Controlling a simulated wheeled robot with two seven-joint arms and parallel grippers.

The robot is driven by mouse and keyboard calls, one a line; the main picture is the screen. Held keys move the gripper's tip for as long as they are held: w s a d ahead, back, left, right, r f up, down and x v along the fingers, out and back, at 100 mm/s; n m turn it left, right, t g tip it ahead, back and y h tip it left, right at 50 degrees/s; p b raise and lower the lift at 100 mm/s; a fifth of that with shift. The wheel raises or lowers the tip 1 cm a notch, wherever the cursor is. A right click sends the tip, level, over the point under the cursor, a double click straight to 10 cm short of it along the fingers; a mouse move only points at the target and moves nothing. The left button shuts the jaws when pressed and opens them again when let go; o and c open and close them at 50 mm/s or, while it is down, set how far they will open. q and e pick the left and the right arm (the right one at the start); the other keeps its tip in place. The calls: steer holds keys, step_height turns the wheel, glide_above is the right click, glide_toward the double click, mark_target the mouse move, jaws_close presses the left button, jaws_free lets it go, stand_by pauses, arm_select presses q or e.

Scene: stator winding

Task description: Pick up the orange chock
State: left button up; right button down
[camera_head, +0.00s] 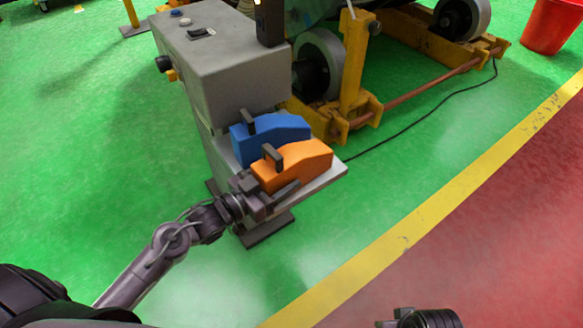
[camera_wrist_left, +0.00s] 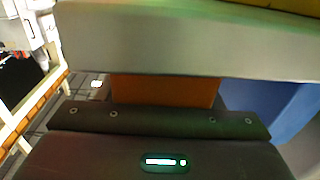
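The orange chock (camera_head: 295,164) rests on the grey shelf beside the blue chock, with a dark handle on its top. My left gripper (camera_head: 263,187) is at its near-left end, with dark fingers spread apart around that end; whether they touch it is unclear. In the left wrist view, the orange chock (camera_wrist_left: 165,91) shows as a narrow band beyond my dark gripper body (camera_wrist_left: 160,135). My right gripper (camera_head: 428,318) is only partly in view at the bottom edge, its fingers not clear.
The blue chock (camera_head: 268,136) stands close behind the orange one and also shows in the left wrist view (camera_wrist_left: 268,103). The grey shelf (camera_head: 326,178) juts from a grey cabinet (camera_head: 222,65). A yellow roller frame (camera_head: 352,100) stands to the right. Green floor in front is clear.

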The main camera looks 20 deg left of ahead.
arm_select(q)
steer(key=c, duration=0.5)
steer(key=shift+r, duration=0.1)
steer(key=shift+c, duration=0.9)
